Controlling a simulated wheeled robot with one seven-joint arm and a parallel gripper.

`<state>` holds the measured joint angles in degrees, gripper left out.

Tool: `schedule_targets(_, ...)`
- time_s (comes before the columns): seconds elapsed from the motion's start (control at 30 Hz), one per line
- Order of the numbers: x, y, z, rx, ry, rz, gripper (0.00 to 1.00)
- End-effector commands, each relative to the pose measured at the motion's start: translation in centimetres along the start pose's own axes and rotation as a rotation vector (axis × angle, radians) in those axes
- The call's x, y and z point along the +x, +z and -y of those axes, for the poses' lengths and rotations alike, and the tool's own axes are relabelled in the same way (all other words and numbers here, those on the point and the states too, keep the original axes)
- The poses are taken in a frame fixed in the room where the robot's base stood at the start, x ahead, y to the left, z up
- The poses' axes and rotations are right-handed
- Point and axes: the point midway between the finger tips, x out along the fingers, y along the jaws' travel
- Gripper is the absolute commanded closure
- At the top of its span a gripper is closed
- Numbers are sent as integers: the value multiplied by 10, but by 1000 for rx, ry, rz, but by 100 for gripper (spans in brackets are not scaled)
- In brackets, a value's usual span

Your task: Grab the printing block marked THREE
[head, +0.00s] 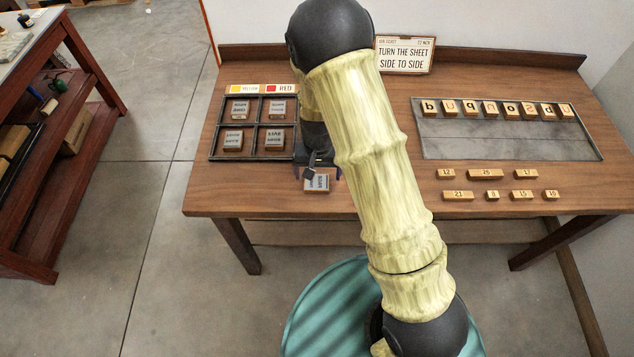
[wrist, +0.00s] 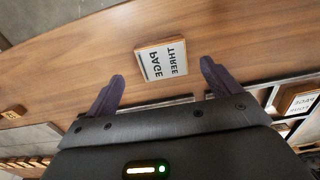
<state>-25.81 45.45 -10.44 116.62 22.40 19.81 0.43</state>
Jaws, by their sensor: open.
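The printing block marked PAGE THREE (wrist: 162,60) lies on the bare tabletop in the wrist view, its lettering upside down there. It also shows in the head view as a small wooden block with a pale face (head: 317,183), near the table's front edge. My gripper (wrist: 163,82) is open and empty. Its two dark fingers stand on either side of the block's near end in the picture, with the block beyond and between their tips, apart from both. In the head view my arm hides most of the gripper (head: 318,167), which is just behind the block.
A divided tray (head: 254,126) with several similar blocks stands on the left, under yellow and red labels. A metal tray (head: 520,143) with several letter blocks is on the right, with small numbered blocks (head: 486,174) before it. A sign (head: 404,55) stands at the back.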

Motion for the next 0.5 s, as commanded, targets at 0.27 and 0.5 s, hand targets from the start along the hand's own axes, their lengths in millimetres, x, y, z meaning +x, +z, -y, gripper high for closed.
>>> schedule_targets(0.27,35,2,3,1,1,2,11)
schedule_targets(0.5,43,2,4,-1,0,-1,11)
